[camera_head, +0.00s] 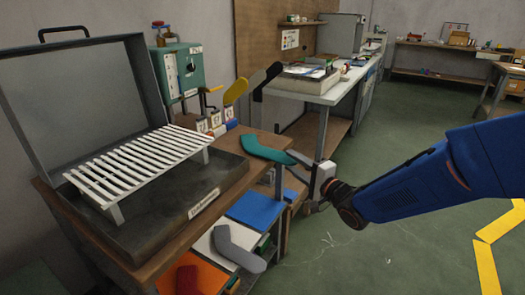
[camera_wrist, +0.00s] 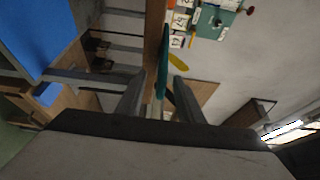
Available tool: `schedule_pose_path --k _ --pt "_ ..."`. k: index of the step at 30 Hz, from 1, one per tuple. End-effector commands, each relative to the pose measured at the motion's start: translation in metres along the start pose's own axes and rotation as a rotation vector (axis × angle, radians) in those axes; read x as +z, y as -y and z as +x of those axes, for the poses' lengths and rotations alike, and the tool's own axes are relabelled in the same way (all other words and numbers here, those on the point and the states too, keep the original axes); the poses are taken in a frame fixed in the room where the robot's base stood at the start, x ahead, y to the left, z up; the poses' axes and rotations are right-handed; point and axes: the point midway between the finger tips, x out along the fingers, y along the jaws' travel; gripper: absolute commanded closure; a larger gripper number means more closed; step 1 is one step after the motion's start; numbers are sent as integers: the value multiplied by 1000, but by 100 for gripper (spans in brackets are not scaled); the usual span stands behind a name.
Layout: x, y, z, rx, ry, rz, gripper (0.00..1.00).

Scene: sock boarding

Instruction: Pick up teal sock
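The teal sock (camera_head: 265,149) lies at the right edge of the wooden bench, with one end pointing toward my gripper. My gripper (camera_head: 293,166) is at that end, reaching in from the right. In the wrist view the sock (camera_wrist: 162,72) shows as a thin, edge-on teal strip between the two fingers of my gripper (camera_wrist: 160,83). The fingers are apart, with gaps seen on both sides of the strip. Whether either finger touches the sock cannot be told.
A slatted white rack (camera_head: 140,165) stands in a dark open case on the bench (camera_head: 228,178). Yellow (camera_head: 235,91) and dark (camera_head: 267,77) socks are behind. Grey (camera_head: 240,252) and dark red (camera_head: 187,279) socks lie on coloured panels below. Open floor is at right.

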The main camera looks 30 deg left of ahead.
Motion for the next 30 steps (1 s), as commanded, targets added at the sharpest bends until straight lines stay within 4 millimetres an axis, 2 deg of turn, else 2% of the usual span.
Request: schedule_pose_path --k 6,14,15,19,30 --pt "2 2 30 0 1 0 66" --pt "2 2 36 0 0 0 66" --pt "2 2 36 0 0 0 68" --pt "2 2 36 0 0 0 100" --pt "1 5 36 -1 0 0 100"
